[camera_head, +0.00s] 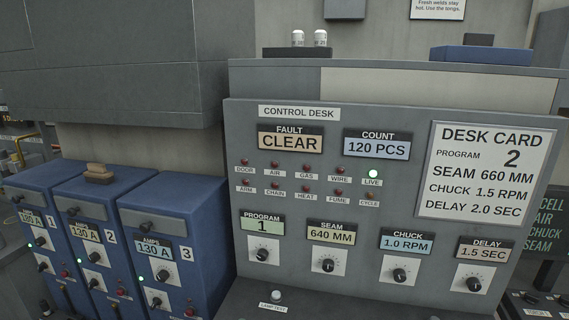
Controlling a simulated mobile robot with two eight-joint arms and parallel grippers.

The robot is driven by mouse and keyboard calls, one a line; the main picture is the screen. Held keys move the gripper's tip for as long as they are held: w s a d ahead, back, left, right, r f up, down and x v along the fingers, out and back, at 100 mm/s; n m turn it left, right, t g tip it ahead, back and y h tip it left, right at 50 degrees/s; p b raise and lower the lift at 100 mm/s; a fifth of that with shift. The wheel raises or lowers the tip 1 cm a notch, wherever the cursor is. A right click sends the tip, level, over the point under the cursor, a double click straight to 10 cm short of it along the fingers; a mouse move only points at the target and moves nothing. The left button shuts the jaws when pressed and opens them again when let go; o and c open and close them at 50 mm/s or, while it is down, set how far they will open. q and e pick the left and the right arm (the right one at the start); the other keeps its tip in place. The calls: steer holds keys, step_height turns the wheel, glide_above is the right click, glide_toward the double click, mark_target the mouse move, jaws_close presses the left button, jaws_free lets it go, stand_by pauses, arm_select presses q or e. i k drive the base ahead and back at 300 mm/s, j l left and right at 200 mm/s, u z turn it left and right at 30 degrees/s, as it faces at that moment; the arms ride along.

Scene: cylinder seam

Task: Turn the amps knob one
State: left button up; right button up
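Three blue power units stand at the left, with number plates 1 (51,221), 2 (110,237) and 3 (187,253). Unit 3's display (154,250) is marked AMPS and reads 130 A. Unit 2's display (84,234) reads 130 A. Unit 1's display (31,219) is small and hard to read. Each unit has two dark knobs below its display. The upper ones are on unit 1 (41,242), unit 2 (95,257) and unit 3 (166,275). The knobs' own labels are too small to read. Neither gripper is in view.
The grey control desk (243,160) carries PROGRAM 1, SEAM 640 MM, CHUCK 1.0 RPM and DELAY 1.5 SEC above their knobs. The desk card (486,172) lists program 2, 660 MM, 1.5 RPM, 2.0 SEC. A brown block (99,173) lies on unit 2.

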mark_target(40, 241)
steer(key=k+j+u, duration=0.4)
steer(key=j, duration=0.2)
steer(key=k+j+u, duration=0.1)
steer(key=j+u, duration=0.15)
steer(key=k+j+u, duration=0.2)
steer(key=j, duration=0.25)
steer(key=j+u, duration=0.2)
steer(key=j, duration=0.15)
